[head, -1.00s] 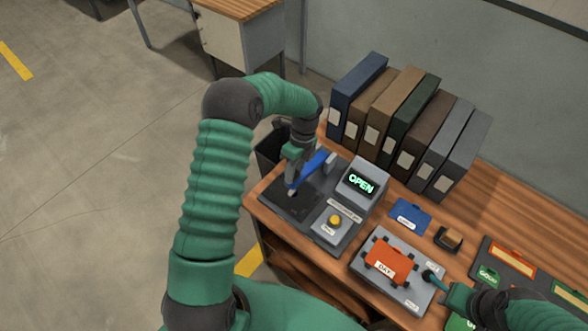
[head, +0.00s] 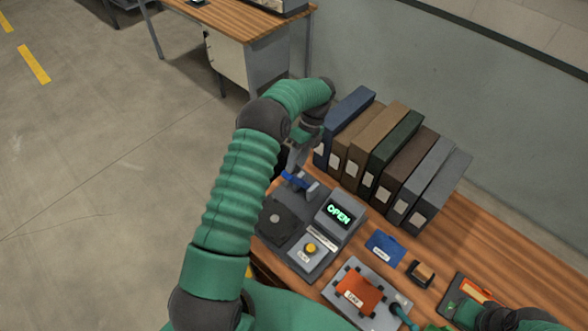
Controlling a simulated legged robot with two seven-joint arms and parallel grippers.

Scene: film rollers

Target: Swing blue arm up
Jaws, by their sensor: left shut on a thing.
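The grey machine (head: 287,258) stands on the wooden bench with a lit display (head: 339,214) reading "OPEN". My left gripper (head: 294,165) reaches down over the back of the machine and is shut on the blue arm; the fingertips are partly hidden and small. My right gripper (head: 466,313) is low at the right, over the bench near the trays; its jaws are not clear.
A row of binders (head: 389,165) stands behind the machine. A yellow button (head: 310,248) is on the machine's front. An orange plate (head: 359,293) on a grey base, a blue card (head: 384,249) and a small brown block (head: 424,271) lie to the right.

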